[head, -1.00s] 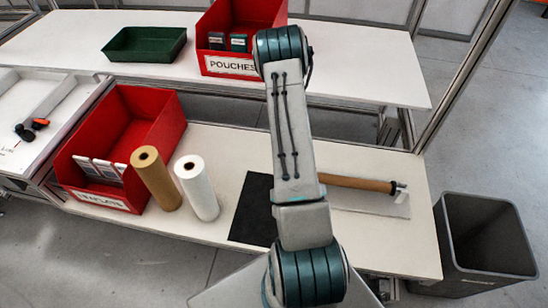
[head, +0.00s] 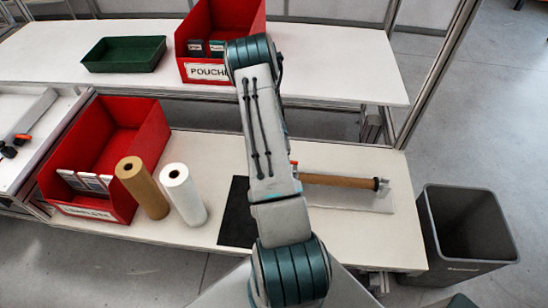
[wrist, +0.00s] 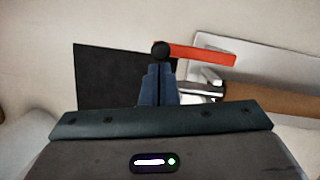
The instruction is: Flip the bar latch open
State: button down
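The bar latch (wrist: 205,53) is an orange-red bar with a round black knob at its left end, in the wrist view. It lies across the near corner of a grey plate, beside the end of a brown roll (wrist: 265,108). A small orange bit of the latch (head: 294,163) shows beside my arm in the head view. My gripper (wrist: 160,68) points at the latch, its dark blue fingers together with nothing seen between them. The fingertips are just below the black knob; I cannot tell if they touch it. In the head view my arm hides the gripper.
A black mat (head: 236,212) lies left of the plate. A brown roll (head: 143,187) and a white roll (head: 184,194) stand upright by a red bin (head: 150,135). A grey waste bin (head: 465,235) stands right of the table.

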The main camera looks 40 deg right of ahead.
jog(key=s+a+r, duration=0.3)
jog(key=s+r, duration=0.2)
jog(key=r, duration=0.5)
jog(key=shift+a+r+p, duration=0.25)
jog(key=shift+a+p, duration=0.05)
jog(key=shift+a, duration=0.1)
jog(key=shift+w, duration=0.1)
jog(key=w+a+r+n+t+y, duration=0.1)
jog(key=w+a+r+n, duration=0.1)
jog(key=a+r+n, duration=0.5)
jog(key=w+a+r+n+t+y, duration=0.1)
jog(key=w+a+r+n+y, duration=0.15)
jog(key=a+r+n, duration=0.4)
jog(key=s+a+r+n, duration=0.5)
jog(key=a+r+n, duration=0.5)
jog(key=r+n, duration=0.15)
jog(key=s+a+r+n+h, duration=0.1)
jog(key=s+a+r+n, duration=0.1)
jog(key=s+n, duration=0.5)
jog(key=s+a+r+n+h, duration=0.1)
jog(key=s+r+n, duration=0.3)
jog(key=n, duration=0.6)
jog(key=s+a, duration=0.1)
jog(key=s, duration=0.1)
jog(key=shift+s+r+n+g, duration=0.3)
jog(key=shift+s+r+n, duration=0.05)
jog(key=shift+r+n, duration=0.05)
